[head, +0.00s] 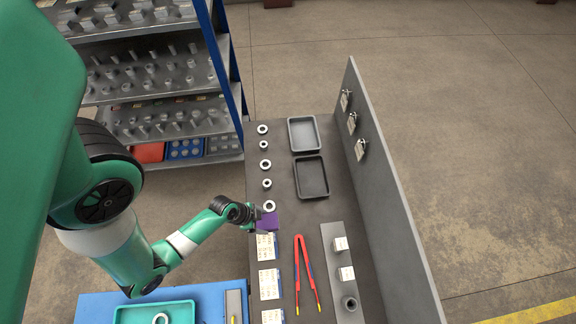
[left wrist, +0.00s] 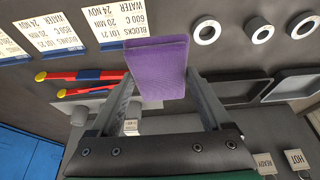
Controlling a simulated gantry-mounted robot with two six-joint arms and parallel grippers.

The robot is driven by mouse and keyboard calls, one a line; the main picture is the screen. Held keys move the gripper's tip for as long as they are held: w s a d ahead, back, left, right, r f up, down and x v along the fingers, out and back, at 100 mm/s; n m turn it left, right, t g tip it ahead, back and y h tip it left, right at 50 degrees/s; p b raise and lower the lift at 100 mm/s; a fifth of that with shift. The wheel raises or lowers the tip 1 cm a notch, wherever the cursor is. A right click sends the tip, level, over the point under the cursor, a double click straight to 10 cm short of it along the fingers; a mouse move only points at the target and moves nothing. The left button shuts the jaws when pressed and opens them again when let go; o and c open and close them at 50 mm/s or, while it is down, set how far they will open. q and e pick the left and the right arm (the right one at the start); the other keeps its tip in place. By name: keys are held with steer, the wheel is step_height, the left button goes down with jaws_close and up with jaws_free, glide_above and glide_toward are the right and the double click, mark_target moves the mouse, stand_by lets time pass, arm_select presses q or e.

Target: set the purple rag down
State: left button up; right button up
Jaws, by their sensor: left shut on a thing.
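My left gripper (head: 256,215) is shut on the purple rag (head: 268,222), a small folded block of cloth. In the head view they are over the left side of the dark bench (head: 316,215), between the nearest metal ring and the first paper card (head: 266,247). In the left wrist view the rag (left wrist: 158,62) sits between the two fingers (left wrist: 160,88) and covers part of a card. I cannot tell whether the rag touches the bench. My right gripper is not in view.
Several metal rings (head: 265,164) line the bench's left edge. Two trays (head: 304,135) lie at the far end. Red-and-blue tongs (head: 304,270) lie beside the cards. A grey strip (head: 329,240) holds labelled blocks. A tall panel (head: 392,215) bounds the right side. A parts rack (head: 150,90) stands left.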

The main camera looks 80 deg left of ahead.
mark_target(274, 216)
arm_select(q)
steer(key=w+f, duration=0.1)
steer(key=w+a+f+b, duration=0.1)
steer(key=w, duration=0.1)
steer(key=w+f, duration=0.1)
steer(key=w, duration=0.1)
steer(key=shift+w+a+b, duration=0.15)
steer(key=shift+a+b, duration=0.05)
steer(key=shift+b, duration=0.15)
steer(key=f+b, duration=0.1)
steer(key=w+f+b, duration=0.2)
steer(key=shift+w+a+f, duration=0.25)
steer(key=shift+a+f, duration=0.1)
steer(key=shift+w+a+f+b, duration=0.15)
steer(key=shift+w+f+b, duration=0.05)
steer(key=shift+w+b, duration=0.2)
steer(key=shift+s+b+x, duration=0.15)
steer(key=shift+b+x, duration=0.3)
steer(key=shift+x, duration=0.5)
steer(key=shift+s+b+x, duration=0.15)
steer(key=shift+b+x, duration=0.3)
steer(key=shift+x, duration=0.5)
steer(key=shift+a+f, duration=0.15)
steer(key=shift+f, duration=0.1)
steer(key=o, duration=1)
steer(key=shift+r, duration=0.1)
